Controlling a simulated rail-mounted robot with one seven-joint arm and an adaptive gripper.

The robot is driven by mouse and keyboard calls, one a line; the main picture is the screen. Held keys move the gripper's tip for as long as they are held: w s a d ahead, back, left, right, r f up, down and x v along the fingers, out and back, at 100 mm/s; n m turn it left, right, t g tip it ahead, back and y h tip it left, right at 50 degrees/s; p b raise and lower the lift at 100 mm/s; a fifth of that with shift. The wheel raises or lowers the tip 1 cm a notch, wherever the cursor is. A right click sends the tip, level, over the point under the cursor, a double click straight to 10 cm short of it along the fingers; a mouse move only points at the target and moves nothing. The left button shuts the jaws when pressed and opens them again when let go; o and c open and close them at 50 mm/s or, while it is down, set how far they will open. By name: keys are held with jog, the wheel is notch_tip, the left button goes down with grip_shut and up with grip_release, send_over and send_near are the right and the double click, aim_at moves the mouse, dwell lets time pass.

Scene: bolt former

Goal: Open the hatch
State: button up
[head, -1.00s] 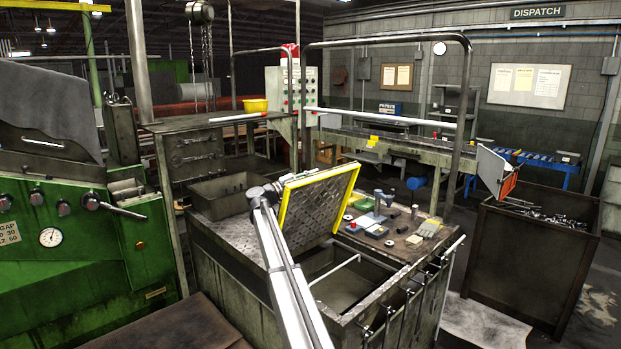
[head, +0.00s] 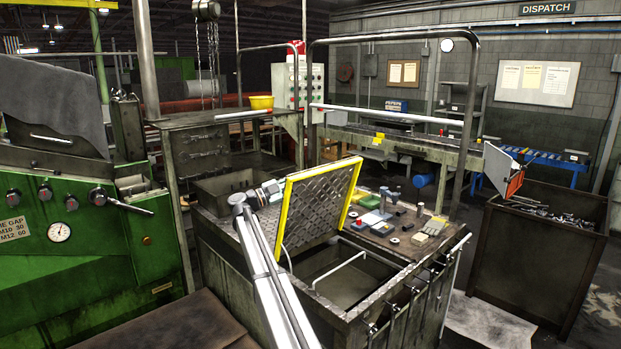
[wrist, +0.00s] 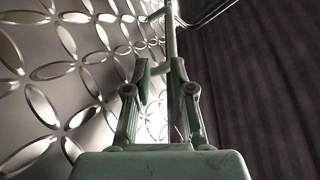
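The hatch (head: 316,207) is a diamond-tread plate with yellow edges. In the head view it stands steeply raised over the bench, and the open bin (head: 345,275) shows below and in front of it. My gripper (head: 271,190) is at the left side of the hatch, partly hidden by its edge. In the wrist view the tread plate (wrist: 65,70) fills the left side, close to the fingers. My gripper's two fingertips (wrist: 160,70) are apart, with a gap between them. A thin metal rod (wrist: 170,20) runs past the right fingertip; whether they touch is unclear.
A bench top (head: 405,235) with small tools and blocks lies right of the hatch. A tall bent rail (head: 475,110) stands behind. A green machine (head: 80,240) is at left, and a scrap bin (head: 535,255) at right.

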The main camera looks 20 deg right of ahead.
jog(key=shift+v, duration=1.75)
jog(key=b+v, duration=0.4)
jog(key=v, duration=1.6)
dwell(0.3)
jog(key=shift+f, duration=0.1)
dwell(0.5)
